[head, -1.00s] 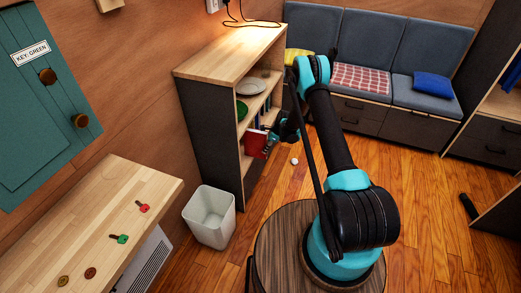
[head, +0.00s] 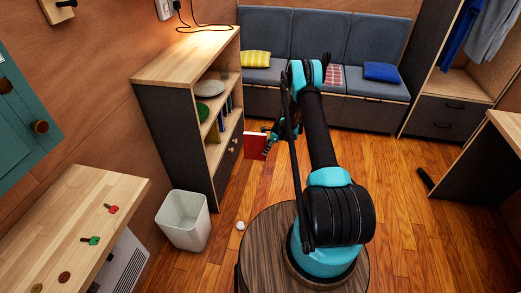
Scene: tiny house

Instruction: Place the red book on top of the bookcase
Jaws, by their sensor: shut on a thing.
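The red book (head: 255,145) is held upright in the air, to the right of the bookcase front and clear of it. My gripper (head: 268,146) is shut on the book's right side; the fingertips are small and partly hidden by my arm. The bookcase (head: 170,131) stands against the left wall, with a light wood top (head: 190,55), dark side and open shelves facing right. The top is bare except for a black cord at its far end. The book is lower than the top.
A plate (head: 210,88), a green bowl (head: 203,112) and several books stand on the shelves. A white bin (head: 184,220) stands in front of the bookcase, with a small white ball (head: 240,226) on the floor. A wooden counter (head: 75,215) holds keys. A cushioned bench (head: 300,85) lines the back.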

